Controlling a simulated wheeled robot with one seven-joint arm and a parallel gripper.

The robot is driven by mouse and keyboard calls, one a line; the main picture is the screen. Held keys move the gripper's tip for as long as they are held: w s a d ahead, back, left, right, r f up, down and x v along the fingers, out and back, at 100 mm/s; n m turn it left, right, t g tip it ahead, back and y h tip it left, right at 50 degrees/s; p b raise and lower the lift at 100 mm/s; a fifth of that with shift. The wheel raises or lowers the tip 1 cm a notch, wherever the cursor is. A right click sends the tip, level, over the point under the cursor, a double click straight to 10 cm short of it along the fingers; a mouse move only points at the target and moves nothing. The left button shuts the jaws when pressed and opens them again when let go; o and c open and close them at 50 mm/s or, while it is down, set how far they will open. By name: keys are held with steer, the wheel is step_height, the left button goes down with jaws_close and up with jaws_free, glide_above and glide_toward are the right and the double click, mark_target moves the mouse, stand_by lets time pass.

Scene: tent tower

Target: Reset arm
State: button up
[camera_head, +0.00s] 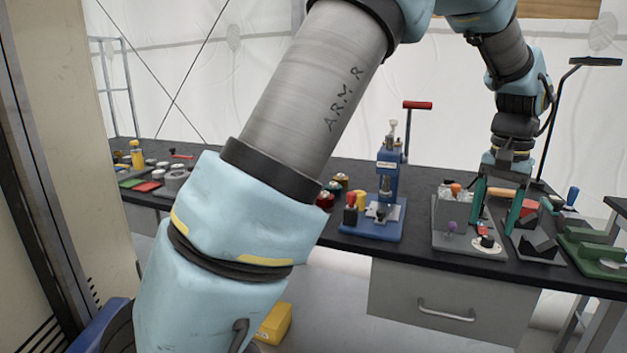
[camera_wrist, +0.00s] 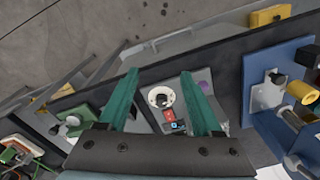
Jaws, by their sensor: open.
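My gripper (camera_head: 497,207) hangs at the right end of my arm, pointing down over a grey fixture (camera_head: 450,239) on the black workbench. Its two green fingers are apart with nothing between them. In the wrist view my gripper (camera_wrist: 160,92) is also open and empty. A round white part with a dark knob (camera_wrist: 160,98) and a small red block (camera_wrist: 170,116) show below and between the fingers. In the head view the round white part (camera_head: 488,243) sits at the fixture's front right. I cannot tell whether the fingers touch anything.
A blue press with a red handle (camera_head: 388,172) stands left of the gripper. A green fixture (camera_head: 590,248) and a black lamp (camera_head: 552,115) are at the right. Small parts (camera_head: 150,180) lie at the bench's left end. A yellow box (camera_head: 275,325) is below the bench.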

steer(key=w+a+f+n, duration=0.2)
steer(key=w+a, duration=0.1)
steer(key=a, duration=0.8)
steer(key=w+a+f+n, duration=0.1)
steer(key=w+a+n, duration=0.15)
steer(key=a, duration=0.75)
steer(key=s+a+f+n, duration=0.2)
steer(key=s+a, duration=0.1)
steer(key=a, duration=0.7)
steer(key=s+a+f+n+t, duration=0.1)
steer(key=s+a, duration=0.3)
steer(key=a, duration=0.6)
steer(key=shift+a+f+n, duration=0.35)
steer(key=shift+a+f, duration=0.05)
steer(key=shift+f, duration=0.4)
